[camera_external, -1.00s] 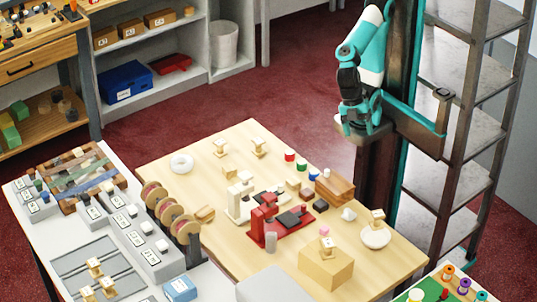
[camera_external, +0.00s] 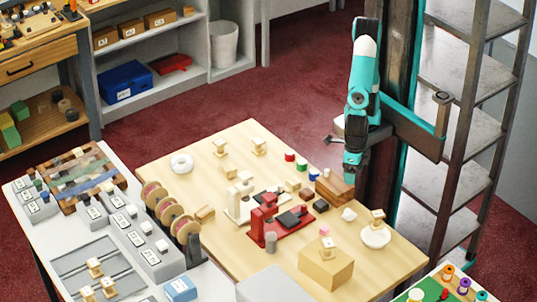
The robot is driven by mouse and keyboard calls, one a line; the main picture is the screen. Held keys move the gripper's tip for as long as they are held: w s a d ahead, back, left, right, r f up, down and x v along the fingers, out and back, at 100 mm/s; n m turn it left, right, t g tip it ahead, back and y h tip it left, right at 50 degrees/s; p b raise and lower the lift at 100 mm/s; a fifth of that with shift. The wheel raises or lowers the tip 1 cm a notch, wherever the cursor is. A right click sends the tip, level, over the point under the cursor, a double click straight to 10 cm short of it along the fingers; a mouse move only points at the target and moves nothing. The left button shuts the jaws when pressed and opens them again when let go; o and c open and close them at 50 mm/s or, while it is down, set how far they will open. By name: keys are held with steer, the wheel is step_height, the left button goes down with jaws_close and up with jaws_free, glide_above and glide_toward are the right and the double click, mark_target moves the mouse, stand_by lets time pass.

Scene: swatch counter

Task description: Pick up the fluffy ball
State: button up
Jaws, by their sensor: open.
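A small white, rounded lump (camera_external: 348,214), which looks like the fluffy ball, sits on the wooden table (camera_external: 225,195) toward its right side. It is too small to make out its texture. My gripper (camera_external: 351,174) points down from the arm, above and behind the lump in the picture, near the right edge of the table. It is open and apart from the lump. Its fingertips are small and hard to make out.
A brown wooden block (camera_external: 335,188) stands close below my gripper. A white dish (camera_external: 375,237) with a wooden piece is to the right of the lump. A red stand (camera_external: 268,222) and a tan box (camera_external: 325,265) are nearby.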

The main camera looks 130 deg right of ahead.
steer(key=n, duration=0.1)
glide_toward(350, 211)
steer(key=shift+n, duration=0.3)
steer(key=f, duration=0.6)
steer(key=shift+s+a+f, duration=0.15)
steer(key=shift+s+f, duration=0.1)
steer(key=shift+s, duration=0.05)
steer(key=shift+w+f, duration=0.2)
steer(key=shift+f, duration=2.45)
steer(key=c, duration=1)
